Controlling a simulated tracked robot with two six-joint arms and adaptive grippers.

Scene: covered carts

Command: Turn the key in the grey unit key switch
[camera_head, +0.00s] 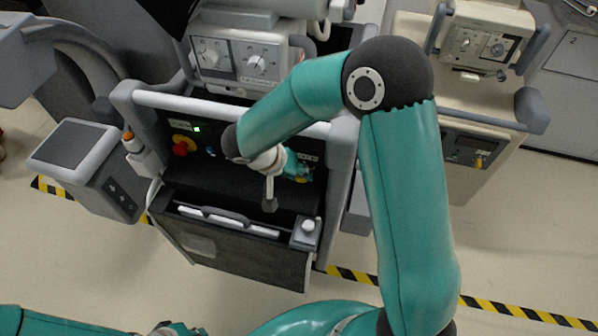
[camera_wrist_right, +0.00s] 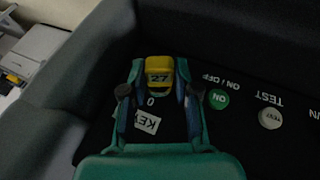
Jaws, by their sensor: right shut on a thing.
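The grey unit (camera_head: 340,190) stands at centre left with a dark control panel under its white handle bar. My right gripper (camera_head: 304,172) is at the right end of that panel, partly behind my own wrist. In the right wrist view, my right gripper (camera_wrist_right: 159,85) is shut on the yellow key (camera_wrist_right: 159,65) marked 27, one finger on each side. The key is at the switch, next to a "0" mark and a KEY label (camera_wrist_right: 147,120). The switch itself is mostly hidden. Only a small part of my left arm's end shows at the bottom edge; its fingers are not clear.
A green ON button (camera_wrist_right: 218,99) and a white TEST button (camera_wrist_right: 271,118) sit right of the key. A red emergency knob (camera_head: 181,149) is on the panel's left. A beige unit (camera_head: 492,110) with another yellow key (camera_head: 479,161) stands at right.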

